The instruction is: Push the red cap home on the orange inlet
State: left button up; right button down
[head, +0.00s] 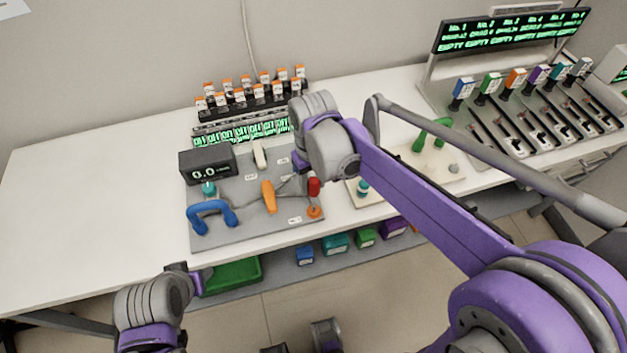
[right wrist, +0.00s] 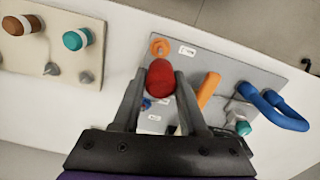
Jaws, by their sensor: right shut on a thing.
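The red cap (head: 314,187) is held between the fingers of my right gripper (head: 303,184). It also shows in the right wrist view (right wrist: 160,78), with a finger on each side. The orange inlet (head: 314,212) is at the front right corner of the grey panel. In the head view the cap is apart from the inlet, a little behind it or above it. In the right wrist view the orange inlet (right wrist: 159,47) shows just beyond the cap, with its ring uncovered. My left arm is at the lower left, in front of the table; its finger opening cannot be made out.
The grey panel (head: 240,232) also bears an orange handle (head: 268,196), a blue handle (head: 211,212) and a dark display box (head: 207,164). A cream board (head: 440,178) lies to the right. Coloured bins (head: 336,243) stand below the front edge. The table's left part is clear.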

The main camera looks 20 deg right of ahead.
aim_at(313, 195)
jog(key=shift+s+f+b, duration=0.1)
jog(key=shift+f+b, duration=1.55)
jog(key=shift+f, duration=1.25)
pick_arm(q)
jog(key=f, duration=0.2)
jog(key=s+f, duration=0.1)
jog(key=f, duration=0.1)
jog(key=shift+s+f, duration=0.15)
jog(key=shift+f, duration=0.1)
jog(key=shift+s+f+b, duration=0.2)
jog(key=shift+f+b, duration=1.1)
pick_arm(e)
jog(key=shift+f, duration=1.8)
jog(key=shift+c, duration=1.9)
grip_release()
jog(key=shift+r, duration=0.1)
pick_arm(q)
jog(key=shift+r, duration=0.1)
